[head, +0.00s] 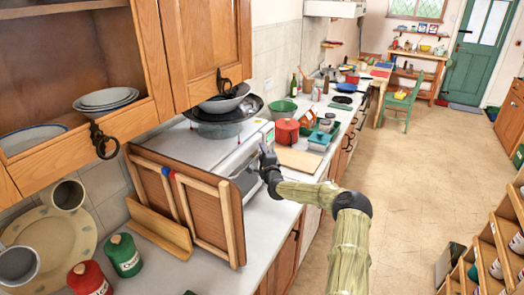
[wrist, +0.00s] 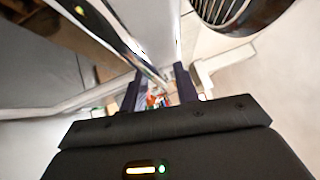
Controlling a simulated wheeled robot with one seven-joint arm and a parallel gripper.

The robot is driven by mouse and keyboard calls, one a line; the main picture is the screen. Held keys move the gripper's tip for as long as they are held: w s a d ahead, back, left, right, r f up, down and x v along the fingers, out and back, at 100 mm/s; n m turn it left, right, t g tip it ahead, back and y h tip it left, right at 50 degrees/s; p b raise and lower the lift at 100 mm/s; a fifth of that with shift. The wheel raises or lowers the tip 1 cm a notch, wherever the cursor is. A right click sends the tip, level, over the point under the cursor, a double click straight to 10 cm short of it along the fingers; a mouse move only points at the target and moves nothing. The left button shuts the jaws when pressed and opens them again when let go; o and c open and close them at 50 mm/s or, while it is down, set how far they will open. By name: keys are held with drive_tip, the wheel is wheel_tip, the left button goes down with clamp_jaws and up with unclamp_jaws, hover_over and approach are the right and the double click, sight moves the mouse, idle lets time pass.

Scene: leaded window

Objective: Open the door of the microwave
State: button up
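The white microwave (head: 229,146) stands on the counter, partly hidden behind an upright wooden board. Its front faces the aisle on the right. My gripper (head: 265,153) is at that front, close to the door, and hides part of it. In the wrist view, the two dark fingers of my gripper (wrist: 159,88) are apart. A shiny metal bar (wrist: 128,40), which looks like the door handle, runs diagonally down to the space between them. I cannot tell whether it touches a finger. The door looks shut or nearly so in the head view.
Dark and grey bowls (head: 224,105) sit on the microwave. The wooden board (head: 207,222) stands close in front of it. A red pot (head: 286,132) and a cutting board (head: 300,160) lie beyond on the counter. The floor (head: 405,165) in the aisle is clear.

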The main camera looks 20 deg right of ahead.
drive_tip(key=shift+w+d, duration=0.1)
drive_tip(key=c, duration=0.6)
clamp_jaws()
